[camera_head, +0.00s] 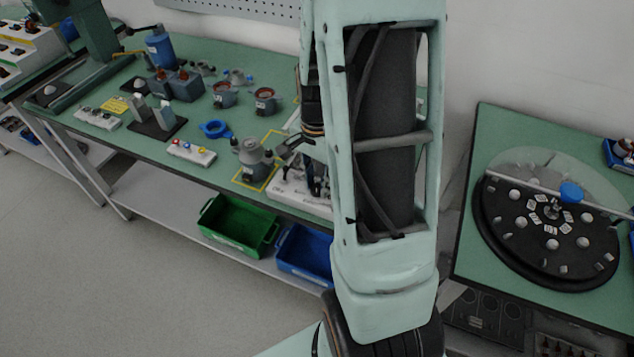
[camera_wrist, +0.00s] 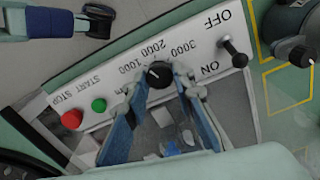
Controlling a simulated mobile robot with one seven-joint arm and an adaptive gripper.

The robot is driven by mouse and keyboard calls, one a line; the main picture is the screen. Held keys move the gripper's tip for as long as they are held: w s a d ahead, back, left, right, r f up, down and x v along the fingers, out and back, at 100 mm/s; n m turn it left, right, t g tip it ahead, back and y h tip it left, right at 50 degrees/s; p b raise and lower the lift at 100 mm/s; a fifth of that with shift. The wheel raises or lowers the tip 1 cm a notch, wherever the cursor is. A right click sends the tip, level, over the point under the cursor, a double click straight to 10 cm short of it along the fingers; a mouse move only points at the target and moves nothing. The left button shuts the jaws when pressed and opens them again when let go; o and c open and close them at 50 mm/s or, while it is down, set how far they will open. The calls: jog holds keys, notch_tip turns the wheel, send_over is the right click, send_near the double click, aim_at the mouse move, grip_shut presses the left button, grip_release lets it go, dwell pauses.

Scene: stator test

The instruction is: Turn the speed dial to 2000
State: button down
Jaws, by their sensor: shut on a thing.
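The black speed dial (camera_wrist: 159,73) sits on a light control panel (camera_wrist: 205,52) in the wrist view. Labels 1000, 2000 and 3000 read upside down beside it. A short pale mark shows on the dial's face; I cannot tell exactly which number it points at. My gripper (camera_wrist: 160,82) has its blue-grey fingers on either side of the dial, closed on it. In the head view the panel's box (camera_head: 290,196) shows at the bench front, partly behind my arm; the dial cannot be made out there.
The panel also has a red button (camera_wrist: 72,118), a green button (camera_wrist: 99,105) and a black toggle switch (camera_wrist: 233,50) between ON and OFF. A grey motor-like unit (camera_head: 252,158) stands left of the box. A round black turntable (camera_head: 520,262) is on the right table.

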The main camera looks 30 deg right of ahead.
aim_at(317, 187)
jog(key=m+p, duration=0.1)
jog(key=m, duration=0.2)
jog(key=shift+r+m, duration=0.1)
jog(key=shift+m, duration=0.2)
jog(key=shift+m+p, duration=0.45)
jog(key=shift+m, duration=1.05)
jog(key=c, duration=1.9)
grip_release()
notch_tip(317, 187, up, 12)
